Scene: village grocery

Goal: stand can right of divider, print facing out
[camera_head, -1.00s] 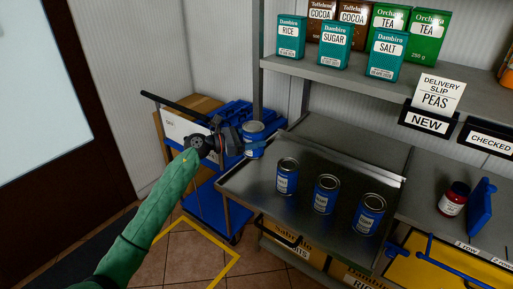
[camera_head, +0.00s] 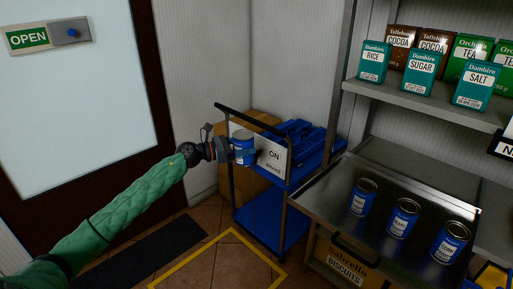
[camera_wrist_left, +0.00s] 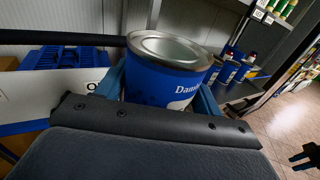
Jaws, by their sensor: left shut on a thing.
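My left gripper (camera_head: 240,150) is shut on a blue can (camera_head: 242,140) with a silver lid. It holds the can roughly upright in front of the blue trolley, left of the shelf. In the left wrist view the can (camera_wrist_left: 172,78) sits between the jaws (camera_wrist_left: 160,98), with part of its white brand print showing at its right side. Three similar blue cans, (camera_head: 363,197), (camera_head: 404,218) and (camera_head: 450,242), stand in a row on the steel tray (camera_head: 340,200), labels towards me. I cannot make out a divider now.
The blue trolley (camera_head: 268,210) carries blue crates and a white ON sign (camera_head: 273,156). The upper shelf (camera_head: 420,103) holds rice, sugar, salt, cocoa and tea packs. A biscuits box (camera_head: 345,262) is under the tray. A door (camera_head: 85,90) stands left; open floor lies before it.

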